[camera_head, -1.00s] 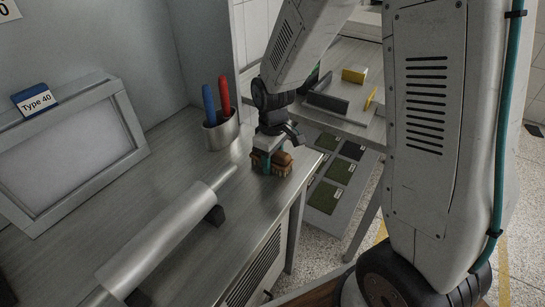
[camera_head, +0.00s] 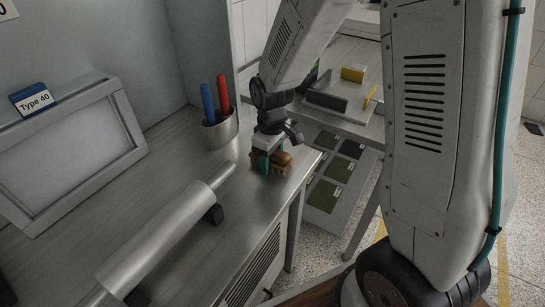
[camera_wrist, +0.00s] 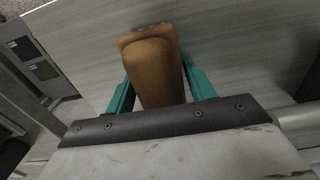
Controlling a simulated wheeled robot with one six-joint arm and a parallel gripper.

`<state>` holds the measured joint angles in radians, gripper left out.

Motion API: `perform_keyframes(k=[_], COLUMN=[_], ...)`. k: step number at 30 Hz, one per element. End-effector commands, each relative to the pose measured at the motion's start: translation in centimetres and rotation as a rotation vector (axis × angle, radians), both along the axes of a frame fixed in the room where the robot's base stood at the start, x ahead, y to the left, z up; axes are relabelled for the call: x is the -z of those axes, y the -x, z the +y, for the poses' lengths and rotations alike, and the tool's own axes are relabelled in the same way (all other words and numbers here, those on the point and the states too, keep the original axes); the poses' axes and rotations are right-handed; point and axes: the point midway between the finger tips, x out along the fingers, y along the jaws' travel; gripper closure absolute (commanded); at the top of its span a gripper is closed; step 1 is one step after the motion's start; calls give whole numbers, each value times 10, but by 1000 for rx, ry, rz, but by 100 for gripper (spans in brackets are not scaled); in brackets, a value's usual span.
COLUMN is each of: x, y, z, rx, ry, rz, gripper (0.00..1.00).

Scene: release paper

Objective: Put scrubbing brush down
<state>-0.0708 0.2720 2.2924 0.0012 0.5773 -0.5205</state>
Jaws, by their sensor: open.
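The scrubbing brush (camera_head: 283,163) has a brown wooden body and rests on the grey metal worktop (camera_head: 232,234) near its right edge. In the wrist view the brush (camera_wrist: 156,66) lies between the two teal fingers, with its handle toward the camera. My gripper (camera_head: 268,160) is over the brush, fingers pointing down at the worktop. In the wrist view my gripper (camera_wrist: 160,84) is open, with a finger on each side of the brush. The brush's underside is hidden.
A metal cup (camera_head: 220,130) with a blue and a red marker stands behind, left of the brush. A roll (camera_head: 165,235) lies in front, left. A framed panel (camera_head: 62,150) labelled "Type 40" stands at the left. A lower table (camera_head: 350,120) with several items is beyond the worktop's edge.

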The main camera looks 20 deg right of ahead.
Motion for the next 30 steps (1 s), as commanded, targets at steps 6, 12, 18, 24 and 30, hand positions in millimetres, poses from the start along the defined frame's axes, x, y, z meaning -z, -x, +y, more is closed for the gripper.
perform_keyframes(k=[6,12,18,24,30], x=[-36,-68,-81,-104,-159], y=[2,3,3,18,74], z=[0,4,5,1,-12], rx=[3,4,3,47,194], ry=[-1,0,0,-1,-6], rz=[-1,-1,0,-15,-48], gripper=[31,31,31,31,31])
